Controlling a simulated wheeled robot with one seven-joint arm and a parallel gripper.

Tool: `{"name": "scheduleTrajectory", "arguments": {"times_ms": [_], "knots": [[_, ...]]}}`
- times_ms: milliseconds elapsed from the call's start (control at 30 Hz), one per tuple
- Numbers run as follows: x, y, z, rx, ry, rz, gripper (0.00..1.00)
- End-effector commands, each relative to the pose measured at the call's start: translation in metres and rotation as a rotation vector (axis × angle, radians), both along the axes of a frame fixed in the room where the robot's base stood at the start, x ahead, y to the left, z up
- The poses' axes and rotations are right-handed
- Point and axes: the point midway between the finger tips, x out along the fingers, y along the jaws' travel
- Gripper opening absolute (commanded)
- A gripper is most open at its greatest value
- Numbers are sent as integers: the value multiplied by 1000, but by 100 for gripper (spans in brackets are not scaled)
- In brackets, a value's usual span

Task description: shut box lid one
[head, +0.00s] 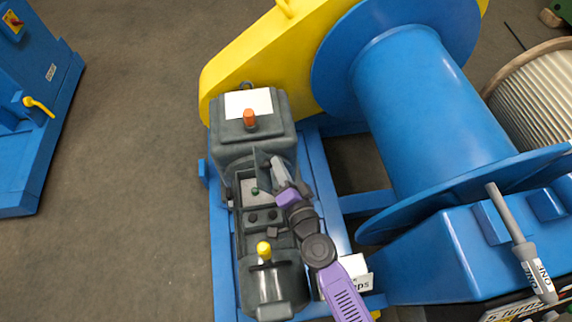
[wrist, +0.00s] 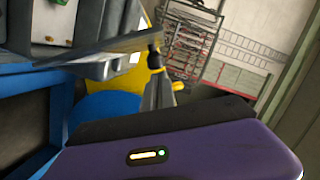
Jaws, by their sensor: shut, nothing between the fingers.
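A small dark grey box on the motor unit is open, with a pale panel (head: 254,187) and a green dot inside. The pale panel also shows at top left in the wrist view (wrist: 52,24). A thin grey plate (wrist: 100,46), apparently its lid, stands out from the box in the wrist view, seen nearly edge-on. My gripper (head: 275,161) is at the upper right side of the box, shut and empty. In the wrist view its fingertips (wrist: 154,52) are by the plate's right end; whether they touch it I cannot tell.
An orange-topped stub (head: 249,119) and a yellow-topped cap (head: 264,249) stand on the motor unit. A yellow chain guard (head: 235,65) and blue drum (head: 425,95) lie beyond and right. A grey lever (head: 512,230) marked ONE stands at right.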

Motion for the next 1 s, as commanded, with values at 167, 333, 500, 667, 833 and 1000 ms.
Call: {"name": "scheduleTrajectory", "arguments": {"times_ms": [167, 333, 500, 667, 833, 1000], "knots": [[0, 1, 0, 0, 0, 0, 0], [0, 1, 1, -5, -1, 0, 0], [-2, 13, 4, -81, -13, 1, 0], [-5, 27, 1, -183, -33, 0, 0], [-7, 36, -5, -250, -50, 1, 0], [-8, 37, -8, -265, -55, 2, 0]]}}
